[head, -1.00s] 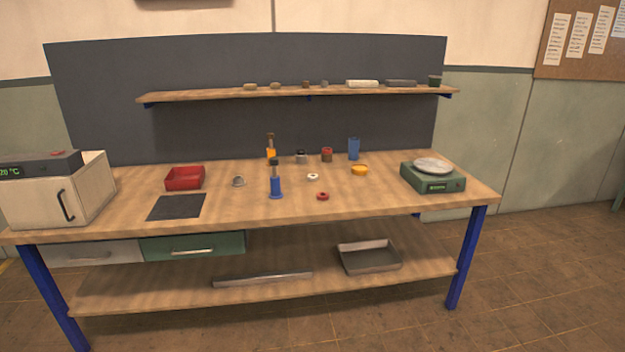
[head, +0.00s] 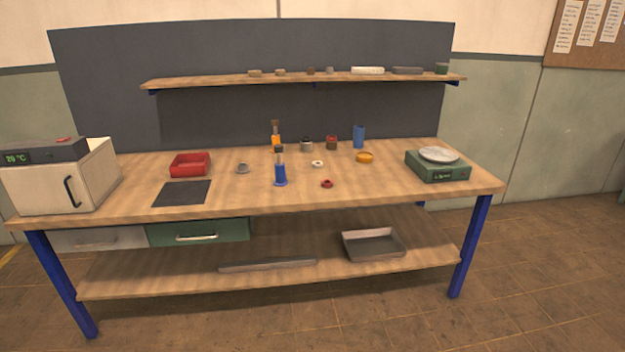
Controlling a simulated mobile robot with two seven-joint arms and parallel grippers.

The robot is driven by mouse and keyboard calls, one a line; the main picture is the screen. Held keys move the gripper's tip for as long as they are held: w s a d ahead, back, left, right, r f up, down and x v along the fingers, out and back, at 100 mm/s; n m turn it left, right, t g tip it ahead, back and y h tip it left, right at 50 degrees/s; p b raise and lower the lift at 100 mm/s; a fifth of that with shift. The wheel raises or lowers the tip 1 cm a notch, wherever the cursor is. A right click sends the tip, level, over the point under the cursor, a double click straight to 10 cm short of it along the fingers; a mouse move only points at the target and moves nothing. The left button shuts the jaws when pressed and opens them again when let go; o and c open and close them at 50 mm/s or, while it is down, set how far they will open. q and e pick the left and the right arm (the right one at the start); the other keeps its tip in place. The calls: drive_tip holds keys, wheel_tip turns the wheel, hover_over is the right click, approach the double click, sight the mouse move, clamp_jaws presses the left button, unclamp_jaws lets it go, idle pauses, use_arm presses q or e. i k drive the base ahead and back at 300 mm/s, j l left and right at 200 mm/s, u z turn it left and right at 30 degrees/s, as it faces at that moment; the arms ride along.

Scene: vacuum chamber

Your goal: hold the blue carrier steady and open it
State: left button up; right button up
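A blue upright piece with a flared base and a dark top (head: 280,174) stands near the middle of the workbench. A plain blue cup-like piece (head: 359,137) stands further back to the right. I cannot tell for sure which of the two is the blue carrier; both are upright and nothing is touching them. Neither of my grippers shows in the head view.
A shelf (head: 210,83) hangs behind.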

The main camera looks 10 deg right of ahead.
sight(280, 170)
drive_tip(key=u, duration=0.3)
drive_tip(key=i+l+u, duration=0.45)
drive_tip(key=l+u, duration=0.15)
drive_tip(key=l, duration=0.15)
drive_tip(key=i+l+u, duration=0.1)
drive_tip(key=l, duration=0.2)
drive_tip(key=i+l, duration=0.15)
drive_tip(key=l, duration=0.15)
drive_tip(key=i+l+u, duration=0.15)
drive_tip(key=l, duration=0.15)
drive_tip(key=i+l, duration=0.1)
drive_tip(key=l, duration=0.25)
drive_tip(key=i+l, duration=0.15)
drive_tip(key=l, duration=0.25)
drive_tip(key=i+l, duration=0.1)
drive_tip(key=l, duration=0.25)
drive_tip(key=i+l, duration=0.1)
drive_tip(key=l, duration=0.3)
drive_tip(key=i+l, duration=0.15)
drive_tip(key=l, duration=0.2)
drive_tip(key=u, duration=0.05)
